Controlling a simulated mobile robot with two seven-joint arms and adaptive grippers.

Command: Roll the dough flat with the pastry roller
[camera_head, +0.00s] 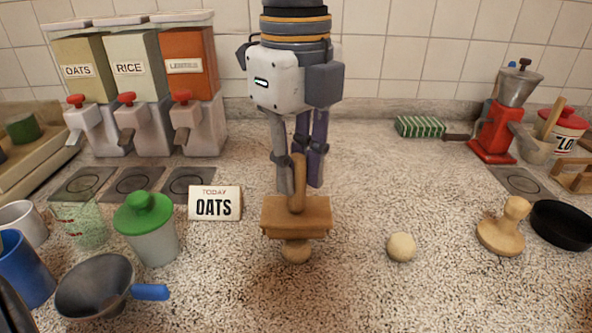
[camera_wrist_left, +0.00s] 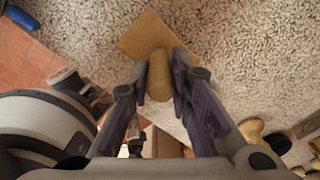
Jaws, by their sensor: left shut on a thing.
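My left gripper (camera_head: 298,172) comes down from the top middle and is shut on the upright handle of a wooden tool with a flat rectangular block (camera_head: 296,215). This tool may be the pastry roller. The wrist view shows the handle (camera_wrist_left: 160,75) between both fingers. A round tan lump (camera_head: 296,252) shows just under the block, mostly covered. It looks like a dough ball, but I cannot tell whether the block touches it. A pale dough ball (camera_head: 401,246) sits uncovered to the right. My right gripper is not in view.
A round wooden press with a knob (camera_head: 502,232) and a black pan (camera_head: 563,224) stand right. An OATS card (camera_head: 215,203), green-lidded jar (camera_head: 148,228) and blue-handled funnel (camera_head: 97,288) stand left. Dispensers (camera_head: 135,80) and a red grinder (camera_head: 497,130) are behind. The counter around the ball is clear.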

